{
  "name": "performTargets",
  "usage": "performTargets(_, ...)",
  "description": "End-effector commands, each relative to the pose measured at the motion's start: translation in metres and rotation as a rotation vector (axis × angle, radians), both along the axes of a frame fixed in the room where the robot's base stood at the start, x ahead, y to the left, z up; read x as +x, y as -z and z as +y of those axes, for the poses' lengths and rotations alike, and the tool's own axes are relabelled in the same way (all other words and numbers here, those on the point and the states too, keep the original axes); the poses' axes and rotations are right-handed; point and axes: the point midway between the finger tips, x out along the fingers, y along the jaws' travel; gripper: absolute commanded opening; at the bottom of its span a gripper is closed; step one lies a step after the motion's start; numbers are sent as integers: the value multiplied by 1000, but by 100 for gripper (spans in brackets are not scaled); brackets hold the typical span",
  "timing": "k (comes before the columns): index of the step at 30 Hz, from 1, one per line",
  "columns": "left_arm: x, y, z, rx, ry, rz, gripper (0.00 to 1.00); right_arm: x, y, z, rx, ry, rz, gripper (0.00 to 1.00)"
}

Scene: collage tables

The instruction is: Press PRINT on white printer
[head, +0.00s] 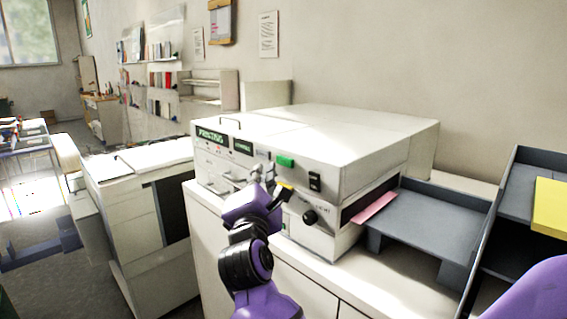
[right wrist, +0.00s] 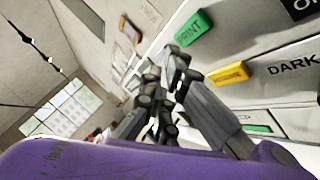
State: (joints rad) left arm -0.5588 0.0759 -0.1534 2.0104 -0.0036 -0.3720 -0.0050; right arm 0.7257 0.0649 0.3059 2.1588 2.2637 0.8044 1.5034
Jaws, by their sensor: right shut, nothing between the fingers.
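The white printer (head: 350,149) stands on a white cabinet in the middle of the head view, with its control panel facing me. Its green PRINT button (head: 285,161) is at the front, left of a black switch. In the right wrist view the PRINT button (right wrist: 193,28) shows its lettering, with a yellow button (right wrist: 230,72) below it. My right gripper (head: 264,168) is shut and empty, just left of the green button in the head view. In the right wrist view its fingertips (right wrist: 167,62) are below and left of PRINT. I cannot tell whether they touch the panel. My left gripper is out of view.
A pink sheet (head: 373,207) sticks out of the printer's right side over a grey tray (head: 430,222). A grey rack with a yellow item (head: 550,207) stands at the right edge. Another white machine (head: 130,215) stands left of the cabinet.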

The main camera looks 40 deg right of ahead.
Motion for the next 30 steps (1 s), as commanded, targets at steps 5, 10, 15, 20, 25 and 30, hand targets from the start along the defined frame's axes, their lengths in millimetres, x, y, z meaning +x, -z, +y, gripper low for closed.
performTargets(5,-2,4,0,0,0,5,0,-1,2,19,2,-1,1,0)
performTargets(10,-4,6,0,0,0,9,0,-2,1,33,2,-1,1,0)
performTargets(15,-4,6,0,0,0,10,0,-3,0,36,1,1,1,0)
performTargets(20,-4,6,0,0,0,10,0,-3,0,36,0,0,0,0)
performTargets(25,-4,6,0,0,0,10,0,-3,0,36,0,0,0,0)
performTargets(30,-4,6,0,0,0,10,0,-3,0,36,0,0,0,0)
